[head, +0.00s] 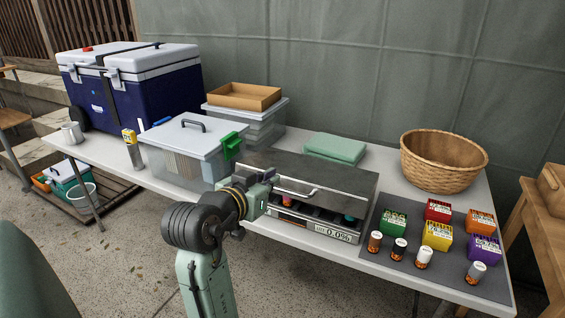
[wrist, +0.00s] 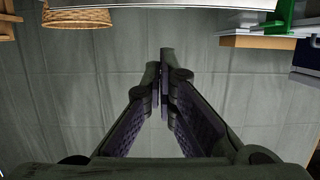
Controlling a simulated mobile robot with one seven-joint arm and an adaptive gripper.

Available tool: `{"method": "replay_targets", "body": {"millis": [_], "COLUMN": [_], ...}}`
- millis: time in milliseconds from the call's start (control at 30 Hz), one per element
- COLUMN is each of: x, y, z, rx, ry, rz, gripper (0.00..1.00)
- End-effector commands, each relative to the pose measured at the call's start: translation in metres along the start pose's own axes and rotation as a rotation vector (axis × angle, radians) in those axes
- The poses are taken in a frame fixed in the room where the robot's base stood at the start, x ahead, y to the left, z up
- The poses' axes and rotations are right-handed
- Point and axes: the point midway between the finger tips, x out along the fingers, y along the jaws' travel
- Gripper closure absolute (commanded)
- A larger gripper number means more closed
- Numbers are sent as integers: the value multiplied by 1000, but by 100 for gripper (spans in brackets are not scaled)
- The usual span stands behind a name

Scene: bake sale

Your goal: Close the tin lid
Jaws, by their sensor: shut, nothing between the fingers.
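The tin (head: 318,226) is a wide, low metal box at the table's front edge in the head view, with a small white label on its front. Its dark grey lid (head: 310,178) with a silver bar handle (head: 298,190) stands partly raised. Small coloured items show in the gap below it. My gripper (head: 268,177) is at the lid's front left corner; I cannot tell whether it touches. In the wrist view my gripper (wrist: 165,62) is shut and empty, with the fingertips together. A pale edge at the top of that view may be the lid.
A clear storage box (head: 182,155) with a green clip (head: 231,145) stands left of the tin. A wicker basket (head: 443,160) and a green folded cloth (head: 335,149) are behind. A grey mat (head: 398,222) with small boxes and bottles lies right. A blue cooler (head: 130,85) is far left.

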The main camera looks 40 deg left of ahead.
Motion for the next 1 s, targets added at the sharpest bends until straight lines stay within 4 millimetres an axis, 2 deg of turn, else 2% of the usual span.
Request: {"method": "replay_targets", "body": {"millis": [133, 267, 633, 700, 800, 1000], "x": [8, 28, 103, 104, 106, 109], "y": [1, 2, 1, 0, 0, 1], "z": [1, 0, 2, 17, 29, 40], "rx": [-3, -3, -3, -5, -3, 0], "ry": [-8, -8, -8, -8, -7, -6], "rz": [2, 3, 1, -1, -1, 0], "gripper": [100, 100, 100, 100, 100, 100]}}
